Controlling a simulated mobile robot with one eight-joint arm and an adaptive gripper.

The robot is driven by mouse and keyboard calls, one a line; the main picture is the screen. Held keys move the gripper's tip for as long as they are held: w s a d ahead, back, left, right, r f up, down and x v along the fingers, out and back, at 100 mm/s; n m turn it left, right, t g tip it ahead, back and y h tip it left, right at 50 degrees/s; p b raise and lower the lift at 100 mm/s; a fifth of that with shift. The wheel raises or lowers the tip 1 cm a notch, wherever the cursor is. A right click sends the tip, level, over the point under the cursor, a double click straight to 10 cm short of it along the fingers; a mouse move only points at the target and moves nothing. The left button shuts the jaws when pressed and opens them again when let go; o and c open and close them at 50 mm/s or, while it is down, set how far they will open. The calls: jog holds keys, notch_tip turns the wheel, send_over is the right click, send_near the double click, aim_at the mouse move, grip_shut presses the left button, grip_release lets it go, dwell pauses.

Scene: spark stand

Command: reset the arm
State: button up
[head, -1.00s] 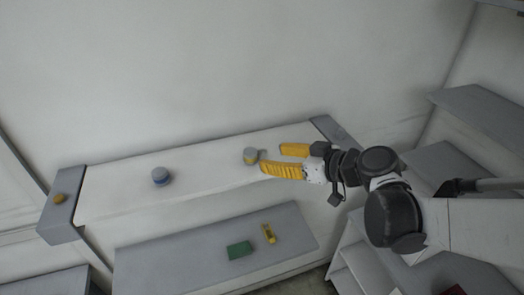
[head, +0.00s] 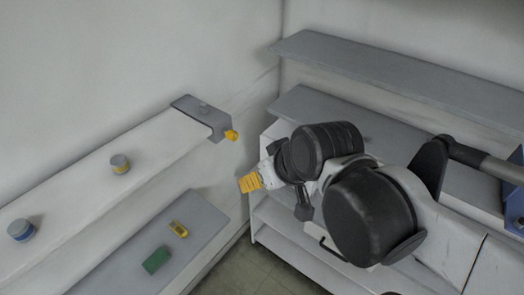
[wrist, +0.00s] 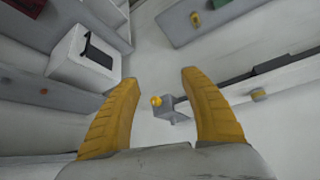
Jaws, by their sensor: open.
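My gripper (head: 250,182) is seen partly from behind in the head view, past the right end of the white wall shelf (head: 75,185). One ribbed yellow finger shows clearly there; the arm blocks part of the gripper. In the wrist view both yellow fingers of my gripper (wrist: 160,78) are spread apart, with nothing between them.
A grey bracket (head: 218,124) caps the shelf, with a yellow piece (head: 231,135) at its edge. A grey-and-yellow can (head: 120,164) and a blue-grey can (head: 21,230) stand on the shelf. A green block (head: 157,259) and yellow device (head: 179,229) lie below. Grey shelves (head: 400,78) flank my arm.

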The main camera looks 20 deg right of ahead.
jog(key=shift+m+h, duration=0.8)
jog(key=shift+m, duration=0.1)
jog(key=s+d, duration=0.1)
jog(key=d, duration=0.1)
jog(key=s+d, duration=0.1)
jog(key=shift+s+d+f, duration=0.1)
jog(key=shift+d, duration=0.3)
notch_tip(320, 180, down, 23)
jog(key=b, duration=2.3)
jog(key=shift+f, duration=0.2)
